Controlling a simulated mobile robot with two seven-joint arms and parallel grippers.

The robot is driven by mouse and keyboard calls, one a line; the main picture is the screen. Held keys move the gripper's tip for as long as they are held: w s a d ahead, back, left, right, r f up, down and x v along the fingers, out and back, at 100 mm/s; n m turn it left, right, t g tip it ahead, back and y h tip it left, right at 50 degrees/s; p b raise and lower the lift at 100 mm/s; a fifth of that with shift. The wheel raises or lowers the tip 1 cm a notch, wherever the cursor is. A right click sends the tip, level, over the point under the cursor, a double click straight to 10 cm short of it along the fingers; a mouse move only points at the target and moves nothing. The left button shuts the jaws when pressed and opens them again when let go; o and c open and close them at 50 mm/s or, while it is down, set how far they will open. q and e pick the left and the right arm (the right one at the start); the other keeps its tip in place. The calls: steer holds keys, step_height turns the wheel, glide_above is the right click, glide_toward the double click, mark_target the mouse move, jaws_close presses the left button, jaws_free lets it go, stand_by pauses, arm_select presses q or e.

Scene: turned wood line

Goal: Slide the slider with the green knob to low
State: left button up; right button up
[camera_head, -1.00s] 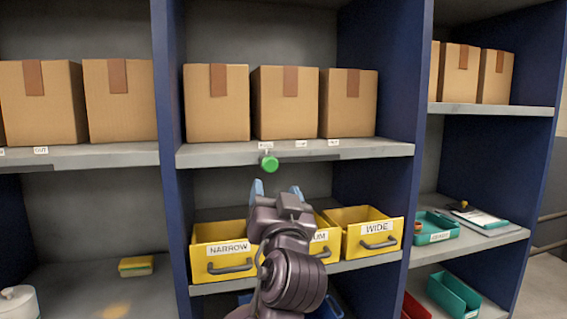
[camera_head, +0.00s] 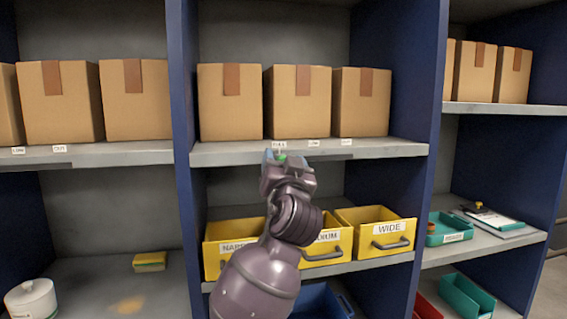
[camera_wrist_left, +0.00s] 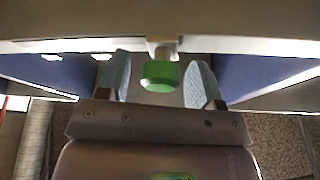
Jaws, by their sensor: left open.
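The green knob (camera_wrist_left: 160,75) of the slider hangs from the front edge of the upper shelf. In the head view a bit of the green knob (camera_head: 282,156) shows between the fingers, the rest hidden by my gripper. My left gripper (camera_head: 279,153) is at the shelf edge just below the small label at the slider's left end. In the left wrist view my left gripper (camera_wrist_left: 158,78) is open, with a blue finger on each side of the knob and gaps between. Two more labels (camera_head: 314,143) and (camera_head: 346,142) sit to the right. My right gripper is not in view.
Cardboard boxes (camera_head: 299,102) stand on the upper shelf (camera_head: 220,155) behind the labels. Yellow bins (camera_head: 375,232) stand on the shelf below. Blue uprights (camera_head: 185,130) bound the bay. The space under the shelf edge to the right is free.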

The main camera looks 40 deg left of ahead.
arm_select(q)
jaws_close()
steer(key=w+d, duration=0.2)
steer(key=w, duration=0.1)
steer(key=w+d+b, duration=0.1)
steer(key=w+d, duration=0.2)
steer(key=shift+d, duration=0.15)
stand_by(0.4)
jaws_free()
steer(key=v, duration=1)
steer(key=shift+s+d+b, duration=0.25)
steer(key=shift+d+b, duration=0.05)
steer(key=shift+b, duration=0.05)
steer(key=shift+f, duration=0.1)
